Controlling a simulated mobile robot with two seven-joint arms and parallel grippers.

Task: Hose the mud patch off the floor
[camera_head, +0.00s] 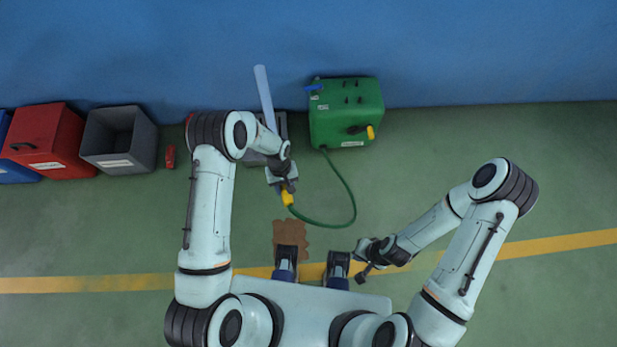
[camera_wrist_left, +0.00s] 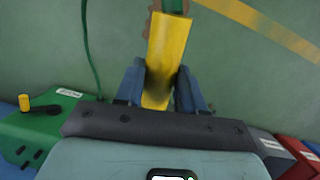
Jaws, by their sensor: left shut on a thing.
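The yellow hose nozzle (camera_head: 287,198) is held in my left gripper (camera_head: 282,184). In the left wrist view the nozzle (camera_wrist_left: 168,55) stands between the two blue-grey fingers (camera_wrist_left: 160,88), which are shut on it. A green hose (camera_head: 353,205) curves from the nozzle to the green box (camera_head: 345,112) by the wall. The brown mud patch (camera_head: 291,232) lies on the floor just below the nozzle in the head view, partly covered by dark parts of mine. My right gripper (camera_head: 364,262) is right of the patch; its jaw opening is unclear.
A grey bin (camera_head: 120,140), a red bin (camera_head: 45,140) and a small red object (camera_head: 170,156) stand at the left. A pale blue post (camera_head: 264,95) rises behind my left arm. A yellow floor line (camera_head: 90,283) crosses the room. The floor at right is clear.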

